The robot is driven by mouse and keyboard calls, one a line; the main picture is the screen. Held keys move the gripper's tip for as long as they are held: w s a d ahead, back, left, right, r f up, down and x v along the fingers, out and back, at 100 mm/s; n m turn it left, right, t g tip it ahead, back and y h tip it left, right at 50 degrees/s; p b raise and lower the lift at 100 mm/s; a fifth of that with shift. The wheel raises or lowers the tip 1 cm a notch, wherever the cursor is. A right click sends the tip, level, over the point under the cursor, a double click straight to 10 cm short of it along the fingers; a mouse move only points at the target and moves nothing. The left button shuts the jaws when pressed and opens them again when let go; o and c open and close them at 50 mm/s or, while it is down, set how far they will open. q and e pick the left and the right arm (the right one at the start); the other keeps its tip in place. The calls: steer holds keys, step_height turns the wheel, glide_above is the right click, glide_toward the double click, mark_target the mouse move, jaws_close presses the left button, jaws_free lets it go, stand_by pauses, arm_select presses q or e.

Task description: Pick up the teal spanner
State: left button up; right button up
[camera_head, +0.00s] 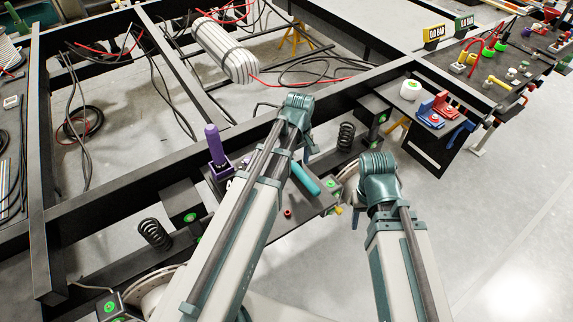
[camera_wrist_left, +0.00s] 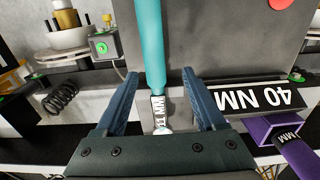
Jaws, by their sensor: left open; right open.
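The teal spanner (camera_wrist_left: 151,45) lies on a dark tray and shows in the left wrist view with a white 11 MM label near its close end. In the head view the teal spanner (camera_head: 306,179) is partly hidden behind my left arm. My left gripper (camera_wrist_left: 160,76) is open, with one finger on each side of the spanner; it looks apart from both fingers. Whether the fingers are level with the spanner is hard to tell. My right gripper (camera_head: 355,217) is mostly hidden behind my right arm; only a blue sliver shows.
A purple torque tool (camera_head: 215,146) stands left of the spanner, beside a 40 NM plate (camera_wrist_left: 255,97). A small red part (camera_head: 288,212) lies on the tray. Black springs (camera_head: 154,233) and dark chassis beams (camera_head: 130,205) surround the spot. Red and blue tools (camera_head: 438,110) stand at right.

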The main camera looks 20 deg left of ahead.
mark_target(299, 169)
arm_select(q)
steer(key=f+b, duration=0.5)
steer(key=shift+w+d+f, duration=0.2)
steer(key=shift+w+d, duration=0.05)
steer(key=shift+r, duration=0.1)
jaws_close()
stand_by(0.3)
stand_by(1.0)
